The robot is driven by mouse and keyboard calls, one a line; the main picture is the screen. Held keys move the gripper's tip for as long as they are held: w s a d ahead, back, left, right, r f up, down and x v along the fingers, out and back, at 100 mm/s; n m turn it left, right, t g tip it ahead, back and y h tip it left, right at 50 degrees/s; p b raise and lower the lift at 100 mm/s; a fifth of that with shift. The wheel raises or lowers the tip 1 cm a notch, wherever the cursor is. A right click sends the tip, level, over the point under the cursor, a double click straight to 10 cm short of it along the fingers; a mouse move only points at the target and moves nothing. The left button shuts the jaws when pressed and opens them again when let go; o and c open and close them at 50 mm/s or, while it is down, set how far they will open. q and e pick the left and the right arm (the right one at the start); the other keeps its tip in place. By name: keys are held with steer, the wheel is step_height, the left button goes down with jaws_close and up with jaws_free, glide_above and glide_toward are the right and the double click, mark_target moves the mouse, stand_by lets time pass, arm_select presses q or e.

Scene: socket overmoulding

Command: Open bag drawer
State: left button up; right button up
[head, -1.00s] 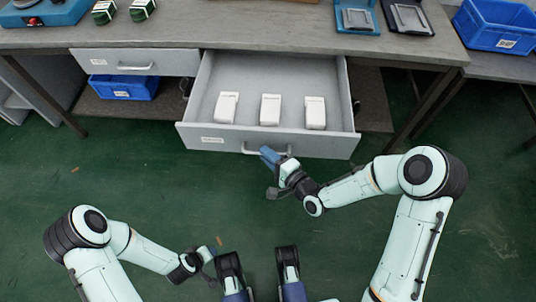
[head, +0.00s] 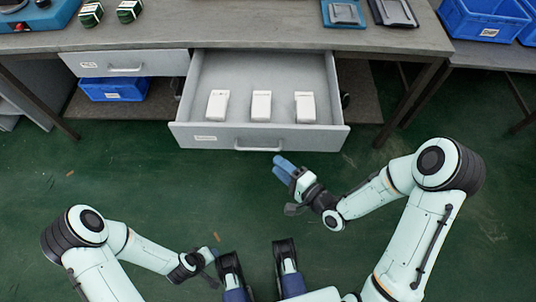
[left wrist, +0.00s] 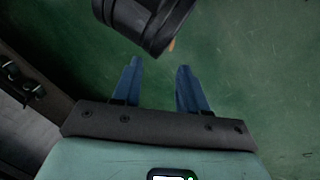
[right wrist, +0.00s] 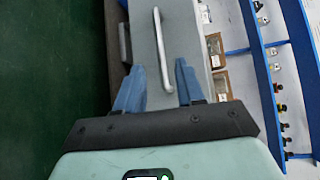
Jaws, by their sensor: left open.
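The drawer (head: 245,138) under the bench is pulled out. Several white boxes stand in a row inside it, such as the middle one (head: 261,106). Its metal handle (head: 257,148) is on the front panel and also shows in the right wrist view (right wrist: 161,50). My right gripper (head: 283,168) is in front of the drawer, to the right of and below the handle, apart from it. Its blue fingers stand apart and empty in the right wrist view (right wrist: 157,82). My left gripper (left wrist: 156,78) is open and empty over the green floor, away from the drawer.
A second, closed drawer (head: 150,62) is to the left, with a blue bin (head: 115,89) below it. The bench top (head: 225,32) carries green-and-white items and trays. Blue crates (head: 485,22) stand at the right. The green floor before the drawer is clear.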

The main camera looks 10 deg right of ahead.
arm_select(q)
steer(key=shift+g+h, duration=0.3)
steer(key=shift+g, duration=0.3)
steer(key=s+r, duration=0.1)
steer(key=s+d+r+p, duration=0.2)
steer(key=s, duration=0.1)
arm_select(e)
steer(key=v, duration=0.4)
steer(key=shift+s+d, duration=0.1)
steer(key=shift+s, duration=0.1)
arm_select(q)
steer(key=s+d+r+g+p, duration=0.1)
steer(key=s+r+g+p, duration=0.1)
steer(key=r+p, duration=1.3)
steer(key=shift+s+d+r+m+h+p, duration=0.3)
steer(key=shift+s+m+p, duration=0.1)
steer(key=shift+s+p, duration=0.25)
arm_select(e)
steer(key=s+a+f+n+g+h, duration=0.1)
steer(key=s+f+n+g+h, duration=0.1)
steer(key=s+n+g, duration=0.3)
steer(key=s+a+f+n+g+h, duration=0.2)
steer(key=s+f+n+g, duration=0.2)
steer(key=s+g, duration=0.6)
steer(key=s+f, duration=0.1)
steer(key=s, duration=0.3)
steer(key=shift+f+n+h, duration=0.25)
steer(key=shift+n+h, duration=0.05)
steer(key=shift+n, duration=0.1)
